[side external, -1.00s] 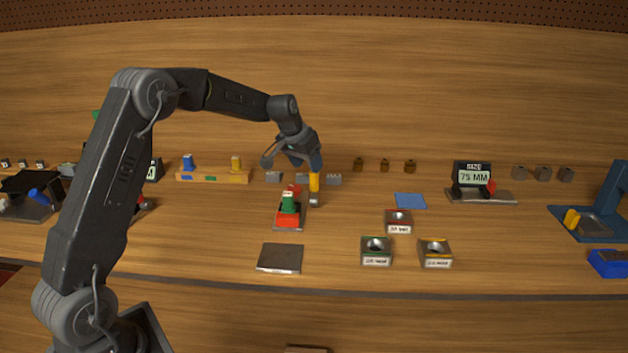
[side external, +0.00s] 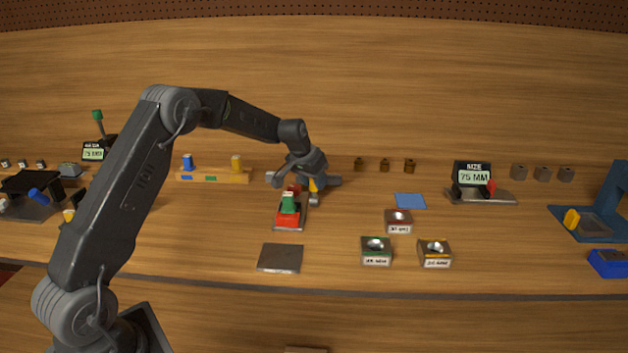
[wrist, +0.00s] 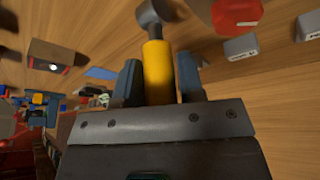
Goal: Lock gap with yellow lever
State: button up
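The yellow lever (side external: 314,184) stands upright at the back of the red-and-green block fixture in the side view. In the wrist view the yellow lever (wrist: 157,72) lies between my two blue-grey fingers, with a grey knuckle at its far end. My gripper (side external: 312,180) is lowered around the lever. In the wrist view my gripper (wrist: 159,82) shows narrow gaps beside the lever, so I see no firm grip. The fixture holds a red block (side external: 288,221) with a green piece (side external: 288,204) on it. My fingers hide part of the lever in the side view.
A display reading 75 MM (side external: 472,176) stands at the right. Several ring blocks, such as the green-marked one (side external: 376,251), and a grey plate (side external: 280,258) lie in front. A blue mat (side external: 410,200) lies to the right.

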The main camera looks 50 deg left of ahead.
grip_shut()
jog(key=shift+s, duration=0.1)
jog(key=shift+s+d+f+m+t+y, duration=0.1)
jog(key=shift+s+d+t+y, duration=0.2)
jog(key=shift+t+y, duration=0.25)
jog(key=shift+s+d+r+m+t+y, duration=0.1)
jog(key=shift+s+d+t+y, duration=0.15)
jog(key=shift+t+y, duration=0.25)
jog(key=shift+s+d+f+m+t+y, duration=0.1)
jog(key=shift+s+d+t+y, duration=0.2)
jog(key=shift+t+y, duration=0.2)
jog(key=shift+o, duration=2)
grip_release()
jog(key=shift+d, duration=0.1)
jog(key=v, duration=1.4)
